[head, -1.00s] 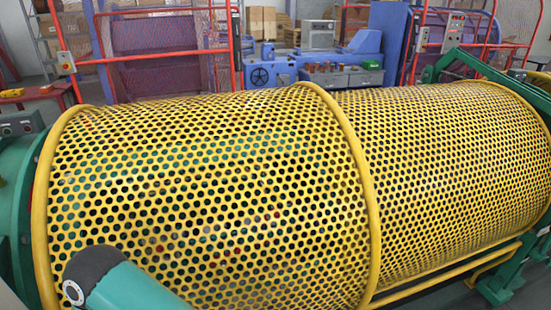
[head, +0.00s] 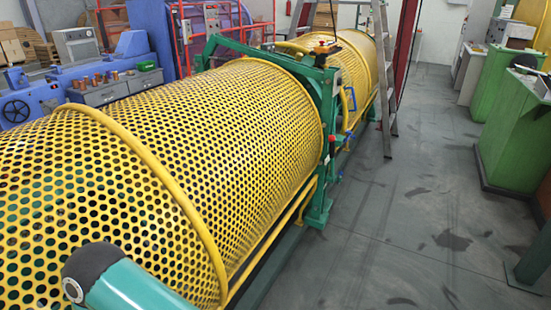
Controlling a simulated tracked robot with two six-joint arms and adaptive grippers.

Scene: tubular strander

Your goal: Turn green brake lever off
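I cannot pick out a green brake lever for certain. A green upright frame (head: 328,125) stands between two yellow perforated guards, the near one (head: 240,115) and the far one (head: 350,62). Neither of my grippers is in view. Only a green link of my own arm with a dark cap shows at the lower left.
A grey stepladder (head: 388,85) stands right of the far guard. Green cabinets (head: 520,125) line the right side. The grey floor (head: 410,210) between them and the machine is clear. A blue machine (head: 100,75) stands behind the near guard at left.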

